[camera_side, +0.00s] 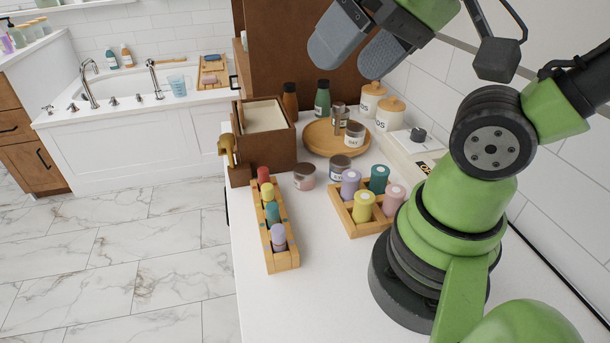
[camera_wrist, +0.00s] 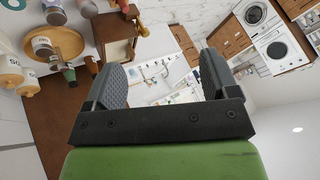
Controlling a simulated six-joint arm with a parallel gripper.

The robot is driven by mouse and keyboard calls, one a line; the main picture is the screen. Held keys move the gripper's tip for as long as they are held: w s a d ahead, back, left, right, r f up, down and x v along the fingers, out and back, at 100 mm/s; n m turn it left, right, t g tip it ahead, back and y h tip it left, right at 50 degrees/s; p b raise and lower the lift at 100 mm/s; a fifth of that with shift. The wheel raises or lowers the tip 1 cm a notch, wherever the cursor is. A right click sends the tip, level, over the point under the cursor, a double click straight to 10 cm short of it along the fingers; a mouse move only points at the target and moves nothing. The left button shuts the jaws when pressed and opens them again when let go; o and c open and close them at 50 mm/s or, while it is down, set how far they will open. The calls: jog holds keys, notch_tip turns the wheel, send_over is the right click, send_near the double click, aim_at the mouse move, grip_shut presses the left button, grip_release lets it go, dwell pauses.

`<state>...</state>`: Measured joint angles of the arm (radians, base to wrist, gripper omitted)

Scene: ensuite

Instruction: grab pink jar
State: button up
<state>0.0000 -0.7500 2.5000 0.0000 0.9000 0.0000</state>
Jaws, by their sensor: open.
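A small glass jar with pink contents (camera_side: 304,177) stands on the white counter in the side view, between the long wooden rack and a dark-lidded jar (camera_side: 340,167). A pink cylinder (camera_side: 394,199) also stands in the square wooden tray. My gripper (camera_side: 349,55) is high above the counter, well apart from the jar, with its two grey fingers spread and empty. In the wrist view my gripper (camera_wrist: 163,66) is open, with nothing between the fingers; small jars show at the upper left edge, partly cut off.
A long rack (camera_side: 284,262) with several coloured bottles lies left of the jar. A square tray (camera_side: 347,217) of cylinders is at right. Behind are a brown box (camera_side: 268,153), a round wooden tray (camera_side: 316,146) and wood-lidded canisters (camera_side: 389,113). The front counter is clear.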

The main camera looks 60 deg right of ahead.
jog(key=n+g+h, duration=0.2)
jog(key=n+g, duration=0.2)
jog(key=g, duration=0.3)
send_over(305, 168)
jog(key=f, duration=2.3)
jog(key=shift+w+d+f, duration=0.1)
jog(key=shift+w+f, duration=0.05)
jog(key=shift+w, duration=0.05)
jog(key=f, duration=0.5)
jog(key=shift+s+f, duration=0.2)
jog(key=shift+f, duration=0.1)
jog(key=shift+c, duration=0.2)
jog(key=c, duration=1)
